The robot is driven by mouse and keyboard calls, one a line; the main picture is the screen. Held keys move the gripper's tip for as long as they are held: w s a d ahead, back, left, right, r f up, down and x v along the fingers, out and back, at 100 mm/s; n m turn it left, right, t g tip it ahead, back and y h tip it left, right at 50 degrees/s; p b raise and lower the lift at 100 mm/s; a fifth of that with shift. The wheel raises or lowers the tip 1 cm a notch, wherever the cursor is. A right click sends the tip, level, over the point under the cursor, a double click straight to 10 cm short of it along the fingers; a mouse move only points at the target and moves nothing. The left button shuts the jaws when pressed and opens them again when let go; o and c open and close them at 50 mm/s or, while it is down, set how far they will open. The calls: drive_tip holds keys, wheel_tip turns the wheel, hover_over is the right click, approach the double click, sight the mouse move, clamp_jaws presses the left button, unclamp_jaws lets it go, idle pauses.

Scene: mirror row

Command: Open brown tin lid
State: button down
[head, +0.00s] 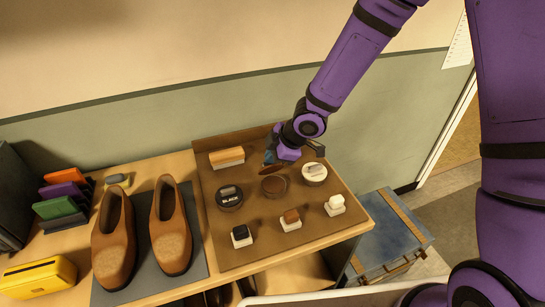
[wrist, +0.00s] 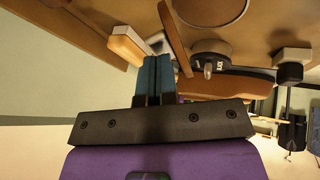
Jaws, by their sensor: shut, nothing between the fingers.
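The brown tin (head: 273,187) sits in the middle of the brown mat, between the black tin and a pale-topped tin. Its brown lid (head: 272,170) appears tilted up at the tin's far edge. In the wrist view the lid (wrist: 174,38) is seen nearly edge-on, beside the fingers, with the round tin (wrist: 212,8) partly cut off at the top. My gripper (head: 269,158) is at the far side of the tin, close to the lid. Its blue fingers (wrist: 157,68) are shut together with nothing between them. Whether they touch the lid I cannot tell.
The black tin (head: 229,198) is left of the brown tin, the pale-topped tin (head: 314,174) right. A wooden brush (head: 227,157) lies behind left. Several small blocks, including a brown-topped one (head: 290,219), stand in front. Brown shoes (head: 171,232) are further left; the wall is behind.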

drive_tip(key=shift+w, duration=0.35)
drive_tip(key=shift+w+a+g, duration=0.2)
drive_tip(key=shift+w+g, duration=0.25)
drive_tip(key=shift+g, duration=0.35)
drive_tip(key=shift+w+a, duration=0.1)
drive_tip(key=shift+w, duration=0.15)
drive_tip(key=shift+w+a+f+m+g+h, duration=0.15)
drive_tip(key=shift+w+a+f+g+h, duration=0.15)
drive_tip(key=shift+w, duration=0.35)
drive_tip(key=shift+w+a+f+m+g+h, duration=0.15)
drive_tip(key=shift+w+g, duration=0.25)
drive_tip(key=shift+w, duration=0.25)
drive_tip(key=shift+w+f, duration=0.1)
drive_tip(key=shift+w, duration=0.05)
drive_tip(key=shift+w+f, duration=0.15)
